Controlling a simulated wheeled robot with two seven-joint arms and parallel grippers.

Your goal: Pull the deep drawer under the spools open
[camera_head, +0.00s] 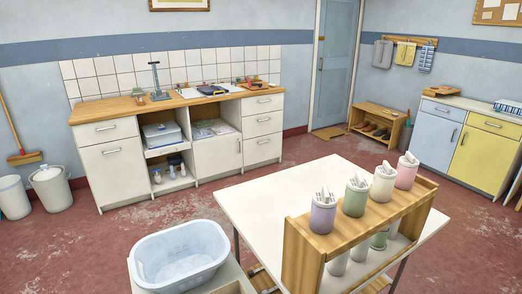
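A long white counter with a wooden top (110,108) stands against the tiled wall. At its left end is a shallow drawer front (105,132) with a tall, deep front (118,174) below it. Both have horizontal bar handles and look shut. At its right end three drawer fronts are stacked; the lowest (262,150) is the tallest, and all look shut. Small items (138,94) and a stand (157,80) are on the left part of the top; I cannot tell which are spools. Neither of my grippers is in view.
A white table (250,195) with a wooden rack (306,258) of pastel jars stands in front. A pale blue basket (180,257) is at the lower left. Bins (50,188) stand left of the counter. Red floor (150,222) between counter and table is clear.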

